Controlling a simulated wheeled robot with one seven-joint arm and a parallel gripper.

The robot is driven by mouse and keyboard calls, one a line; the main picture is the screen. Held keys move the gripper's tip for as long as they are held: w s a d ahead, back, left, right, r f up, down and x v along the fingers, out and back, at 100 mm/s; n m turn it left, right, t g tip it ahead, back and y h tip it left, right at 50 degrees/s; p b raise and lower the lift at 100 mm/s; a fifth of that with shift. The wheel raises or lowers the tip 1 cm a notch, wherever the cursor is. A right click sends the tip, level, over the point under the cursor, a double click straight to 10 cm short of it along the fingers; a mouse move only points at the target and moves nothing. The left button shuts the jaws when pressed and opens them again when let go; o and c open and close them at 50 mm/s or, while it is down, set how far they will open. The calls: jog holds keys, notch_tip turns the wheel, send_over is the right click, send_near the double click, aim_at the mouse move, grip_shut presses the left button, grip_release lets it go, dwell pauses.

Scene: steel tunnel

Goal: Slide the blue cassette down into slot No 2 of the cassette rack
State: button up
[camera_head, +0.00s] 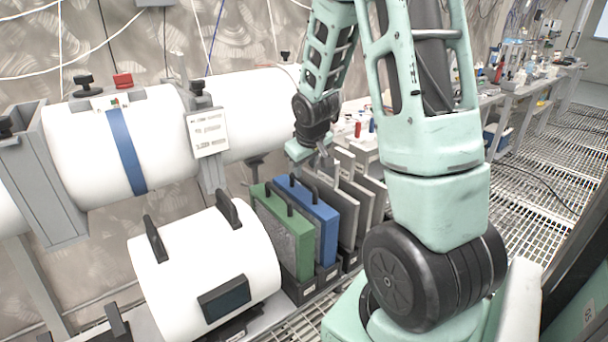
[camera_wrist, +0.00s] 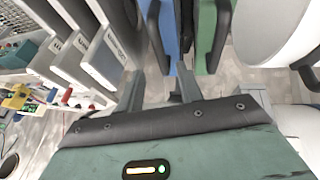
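The blue cassette (camera_head: 327,238) stands upright in the black cassette rack (camera_head: 306,290), between a green cassette (camera_head: 306,253) and grey ones. Its lower edge meets the rack; I cannot tell how deep it sits. Slot numbers are not readable. My gripper (camera_head: 310,160) is just above and behind the blue cassette in the head view, its fingers partly hidden. In the wrist view my gripper (camera_wrist: 159,76) is open, fingers apart. The blue cassette (camera_wrist: 171,45) and its black handle (camera_wrist: 156,30) show ahead, roughly between the fingers, with visible gaps beside the handle.
Grey cassettes (camera_head: 348,212) stand to the right of the blue one. A white cylinder with black handles (camera_head: 205,262) lies left of the rack. A large white tube (camera_head: 150,135) runs behind.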

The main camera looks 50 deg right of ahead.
jog(key=s+a+r+n+y, duration=0.1)
jog(key=a+r+n, duration=0.15)
jog(key=a, duration=0.95)
jog(key=s+a+r+n+y, duration=0.1)
jog(key=a+r+n+y, duration=0.15)
jog(key=a, duration=0.95)
jog(key=s+a+n+g, duration=0.3)
jog(key=s+a+n, duration=0.1)
jog(key=s+a, duration=1.4)
jog(key=shift+s+r+n+g+p, duration=0.2)
jog(key=shift+r+n+g+p, duration=0.1)
jog(key=shift+r+n+g, duration=0.1)
jog(key=shift+a, duration=0.1)
notch_tip(320, 180, up, 2)
jog(key=shift+r+p, duration=0.25)
jog(key=shift+p, duration=1)
